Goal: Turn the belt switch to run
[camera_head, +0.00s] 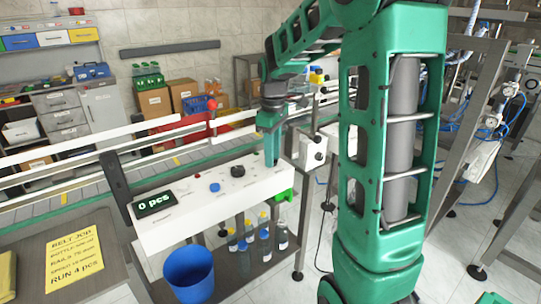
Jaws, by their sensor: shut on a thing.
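The white control panel (220,208) stands in front of the conveyor. Its display (154,203) reads "0 pcs". A blue button (214,187), a small red part and a black knob (238,171) sit on its top face. My gripper (274,162) points down at the panel's right end. It is shut on the belt switch there, which the fingers hide, so its position cannot be read. The labels are too small to read.
A yellow job sheet (75,258) reading "RUN 4 pcs" lies at the left. A blue bin (189,275) and several capped bottles (265,240) are below the panel. The conveyor rails (60,172) run behind it. A post with a grey box (313,150) stands close right of my gripper.

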